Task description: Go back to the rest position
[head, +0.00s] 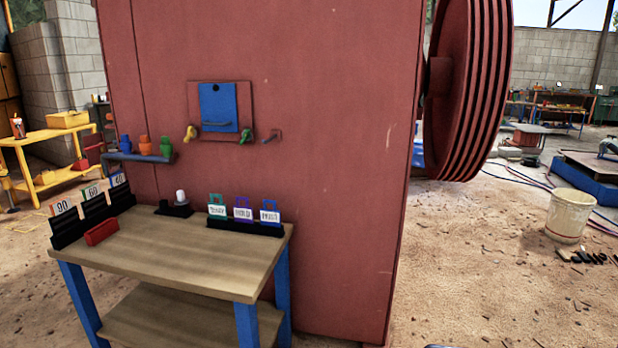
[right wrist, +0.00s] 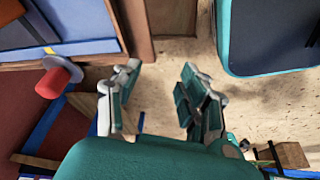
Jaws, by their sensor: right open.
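My right gripper (right wrist: 158,88) shows in the right wrist view. Its two teal and grey fingers are spread apart, with nothing between them and bare sandy ground behind. Neither gripper shows in the head view, and my left gripper is in no view. The big red crusher body (head: 330,200) fills the middle of the head view. A blue panel (head: 218,100) is on its face, with a yellow knob (head: 191,132) and a green knob (head: 246,136) beside it.
A wooden table (head: 190,250) with blue legs stands in front of the crusher, holding number cards, labelled tags and a red block (head: 101,232). A large flywheel (head: 470,90) juts out at right. A white bucket (head: 569,216) stands farther right. Sandy ground between is mostly clear.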

